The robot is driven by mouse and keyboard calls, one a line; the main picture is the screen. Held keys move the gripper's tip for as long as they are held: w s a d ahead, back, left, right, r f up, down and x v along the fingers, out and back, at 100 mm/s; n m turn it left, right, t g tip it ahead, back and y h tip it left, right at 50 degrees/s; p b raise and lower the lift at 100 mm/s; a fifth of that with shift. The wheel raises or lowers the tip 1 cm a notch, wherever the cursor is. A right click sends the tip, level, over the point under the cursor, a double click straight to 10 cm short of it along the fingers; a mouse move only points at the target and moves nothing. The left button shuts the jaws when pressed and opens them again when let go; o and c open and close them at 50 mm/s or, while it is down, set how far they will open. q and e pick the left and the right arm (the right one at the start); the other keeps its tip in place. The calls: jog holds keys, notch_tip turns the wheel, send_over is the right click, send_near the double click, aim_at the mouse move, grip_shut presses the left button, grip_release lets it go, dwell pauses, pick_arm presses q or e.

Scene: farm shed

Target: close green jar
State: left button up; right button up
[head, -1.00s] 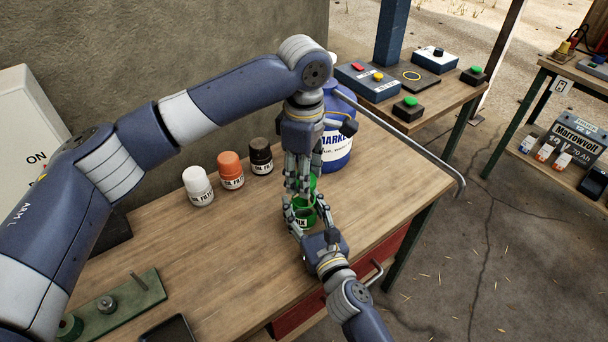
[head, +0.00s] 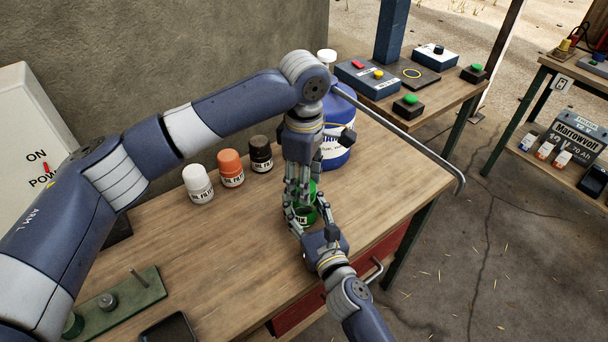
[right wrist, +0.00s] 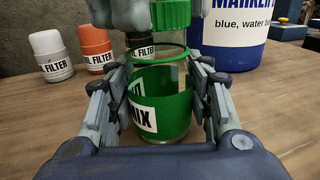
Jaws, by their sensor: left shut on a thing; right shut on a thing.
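The green jar (right wrist: 160,115) is clear glass with a green band and a label reading MIX. It stands upright on the wooden bench and also shows in the head view (head: 306,218). My right gripper (head: 308,224) is shut around its sides, one finger on each side. My left gripper (head: 304,198) comes down from above, shut on the lid. Its fingers partly hide the lid.
White (head: 198,185), orange (head: 231,170) and black (head: 261,155) oil filter bottles stand left of the jar. A large blue marker container (head: 340,120) stands close behind. A green plate with a peg (head: 130,300) lies front left. The bench front middle is clear.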

pick_arm(q)
jog(key=shift+f, duration=0.55)
pick_arm(e)
grip_shut()
